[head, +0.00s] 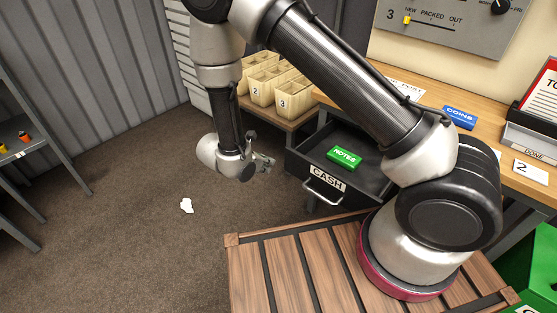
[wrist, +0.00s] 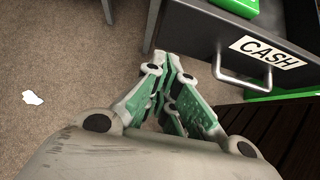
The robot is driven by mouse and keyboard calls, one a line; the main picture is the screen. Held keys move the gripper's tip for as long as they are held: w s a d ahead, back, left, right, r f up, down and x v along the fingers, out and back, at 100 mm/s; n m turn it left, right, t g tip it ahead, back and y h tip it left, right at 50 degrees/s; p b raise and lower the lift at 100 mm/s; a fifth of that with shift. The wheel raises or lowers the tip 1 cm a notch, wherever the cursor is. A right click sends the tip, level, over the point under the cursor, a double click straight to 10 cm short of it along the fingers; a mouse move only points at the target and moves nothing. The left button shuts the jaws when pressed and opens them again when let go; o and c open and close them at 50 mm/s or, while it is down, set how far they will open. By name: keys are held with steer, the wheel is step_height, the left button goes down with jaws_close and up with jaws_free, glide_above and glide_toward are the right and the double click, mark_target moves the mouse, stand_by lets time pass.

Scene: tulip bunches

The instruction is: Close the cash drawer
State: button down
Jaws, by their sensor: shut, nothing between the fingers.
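The cash drawer (head: 303,163) is dark, stands pulled out from under the wooden counter, and has a "CASH" label and a silver handle (head: 322,193) on its front. A green "NOTES" block (head: 344,158) lies inside it. My gripper (head: 268,162) is just left of the drawer's front left corner, apart from the handle. In the wrist view my gripper (wrist: 172,66) is shut and empty, its fingertips close to the drawer's front edge. The handle (wrist: 243,80) shows to its right there, and the drawer's inside is mostly cut off.
The wooden counter (head: 480,150) holds a blue "COINS" block (head: 459,117). Numbered bins (head: 275,85) stand on a low shelf behind the drawer. A slatted wooden platform (head: 290,270) is in front. A white scrap (head: 187,206) lies on the open carpet at left.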

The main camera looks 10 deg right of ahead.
steer(key=shift+w+d+f, duration=0.4)
steer(key=shift+w+d, duration=0.25)
steer(key=shift+d, duration=0.25)
steer(key=shift+w+d+f, duration=0.35)
steer(key=shift+w+d, duration=0.25)
steer(key=shift+d, duration=0.25)
steer(key=shift+w+d+f, duration=0.4)
steer(key=shift+w+d, duration=0.25)
steer(key=shift+d, duration=0.25)
steer(key=w+d, duration=0.8)
steer(key=d, duration=0.3)
steer(key=w+d, duration=0.8)
steer(key=d, duration=0.3)
steer(key=shift+w+d+r, duration=0.1)
steer(key=shift+d+r, duration=0.05)
steer(key=shift+d, duration=0.05)
